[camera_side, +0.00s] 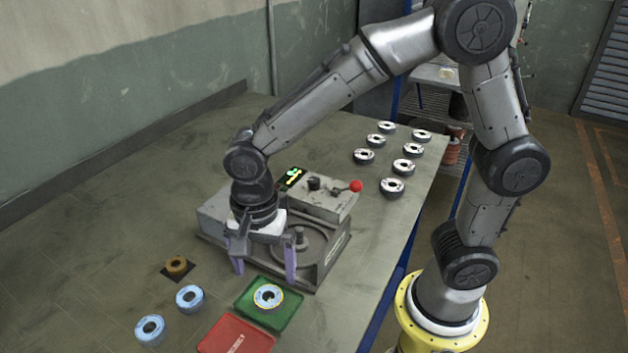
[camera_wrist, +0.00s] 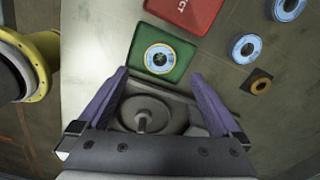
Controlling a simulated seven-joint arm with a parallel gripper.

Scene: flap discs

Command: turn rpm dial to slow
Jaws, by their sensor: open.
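The rpm machine (camera_side: 325,250) is a grey box on the table with a round recessed plate and a central spindle (camera_side: 301,238). On its raised back part are a lit green display (camera_side: 291,178), a black knob (camera_side: 314,183) that looks like the dial, and a red ball-ended lever (camera_side: 355,186). The dial's setting is too small to read. My gripper (camera_side: 265,272) hangs over the front of the machine, pointing down, open and empty, apart from the dial. In the wrist view the spindle (camera_wrist: 142,122) shows between my gripper's fingers (camera_wrist: 160,90); the dial is not visible there.
A green tray (camera_side: 245,303) with a blue-and-yellow disc (camera_side: 268,296) lies in front of the machine, beside a red tray (camera_side: 225,335). Two blue discs (camera_side: 189,298) and a brown disc (camera_side: 177,265) lie left. Several white-topped discs (camera_side: 391,187) stand at the back right, near the table edge.

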